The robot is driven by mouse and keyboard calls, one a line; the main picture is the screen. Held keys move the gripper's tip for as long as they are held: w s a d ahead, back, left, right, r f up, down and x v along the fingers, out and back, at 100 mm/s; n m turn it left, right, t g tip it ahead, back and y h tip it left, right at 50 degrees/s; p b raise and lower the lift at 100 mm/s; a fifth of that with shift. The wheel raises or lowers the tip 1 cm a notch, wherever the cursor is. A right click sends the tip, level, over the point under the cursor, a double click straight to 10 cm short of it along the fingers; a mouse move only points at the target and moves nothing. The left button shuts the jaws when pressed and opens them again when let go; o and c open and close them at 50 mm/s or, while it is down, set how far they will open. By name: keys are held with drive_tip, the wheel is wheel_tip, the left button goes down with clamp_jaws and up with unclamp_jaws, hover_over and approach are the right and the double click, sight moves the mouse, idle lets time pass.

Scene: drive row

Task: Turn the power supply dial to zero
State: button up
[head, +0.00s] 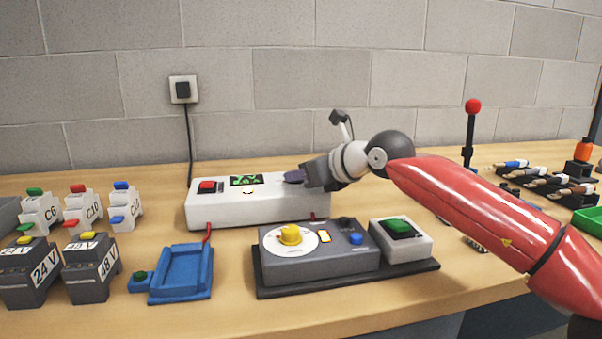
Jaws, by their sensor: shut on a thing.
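The white power supply box (260,206) stands at the back middle of the bench. Its top carries a red switch (207,186) and a dark display with green marks (246,180). My gripper (294,177) reaches in from the right, low over the box's right top. It is shut on the power supply dial, which its fingers hide. The dial's pointer and scale cannot be read, and the display figures are too small to read.
In front stands a grey box (310,267) with a yellow knob (291,234), beside a green-button box (401,241). A blue tray (182,273) and labelled modules (92,267) stand left. A black cord runs to the wall socket (184,90). A red-topped lever (472,107) stands right.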

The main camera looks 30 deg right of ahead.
drive_tip(key=shift+d+n+y, duration=0.15)
drive_tip(key=shift+n+y, duration=0.25)
drive_tip(key=o, duration=1)
drive_tip(key=shift+c, duration=0.2)
drive_tip(key=v, duration=0.8)
drive_tip(key=shift+w+r, duration=0.1)
drive_tip(key=shift+r, duration=0.05)
